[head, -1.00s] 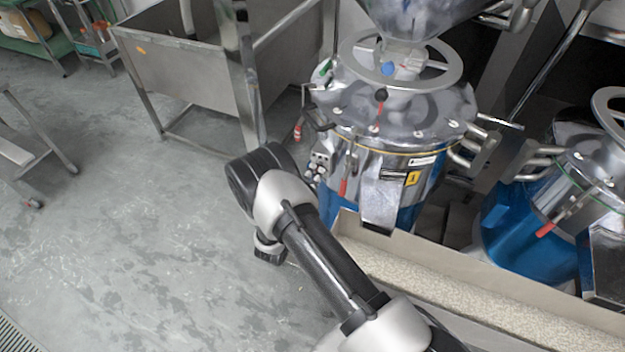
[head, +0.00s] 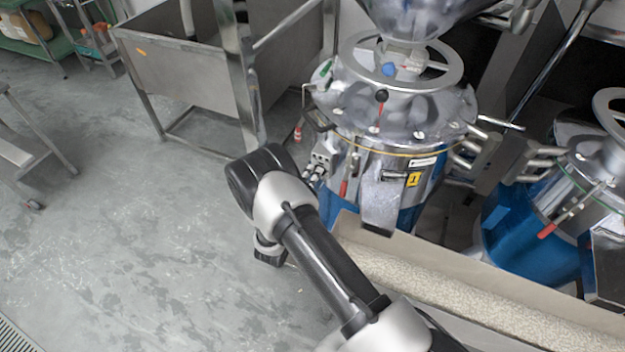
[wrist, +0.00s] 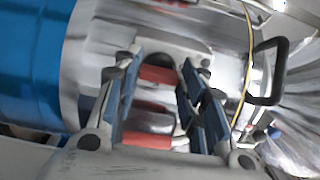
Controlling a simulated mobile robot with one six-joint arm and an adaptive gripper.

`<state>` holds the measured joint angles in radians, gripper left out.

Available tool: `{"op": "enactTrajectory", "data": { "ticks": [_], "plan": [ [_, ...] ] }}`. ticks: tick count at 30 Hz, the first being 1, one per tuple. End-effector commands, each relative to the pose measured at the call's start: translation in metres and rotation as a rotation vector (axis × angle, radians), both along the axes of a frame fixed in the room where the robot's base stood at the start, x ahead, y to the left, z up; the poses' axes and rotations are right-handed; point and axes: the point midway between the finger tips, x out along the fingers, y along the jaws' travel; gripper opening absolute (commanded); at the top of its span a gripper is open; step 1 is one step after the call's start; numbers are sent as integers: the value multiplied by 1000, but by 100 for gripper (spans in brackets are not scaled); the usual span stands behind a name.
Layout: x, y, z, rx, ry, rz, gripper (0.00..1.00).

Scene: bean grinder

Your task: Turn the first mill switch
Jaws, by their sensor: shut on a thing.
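The first mill (head: 400,165), marked with a yellow "1" label (head: 413,179), is a metal drum with a blue lower body. The switch's exact angle is hard to tell because of blur.
A second blue mill (head: 535,225) stands at the right. A beige-rimmed trough (head: 470,275) runs along the front right, close to my arm. A steel sink (head: 185,60) stands behind at the left. The grey floor (head: 120,230) at the left is open.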

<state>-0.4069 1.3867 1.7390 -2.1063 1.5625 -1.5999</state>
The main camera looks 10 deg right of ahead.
Motion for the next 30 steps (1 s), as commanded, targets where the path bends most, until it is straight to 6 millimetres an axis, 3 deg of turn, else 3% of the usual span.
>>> {"op": "enactTrajectory", "data": {
  "ticks": [10,20,25,30],
  "plan": [
    [0,0,0,0,0,0,58],
    [-1,1,0,0,0,1,58],
    [-17,14,0,-1,2,5,58],
    [-47,36,0,-1,2,6,58]
  ]
}}
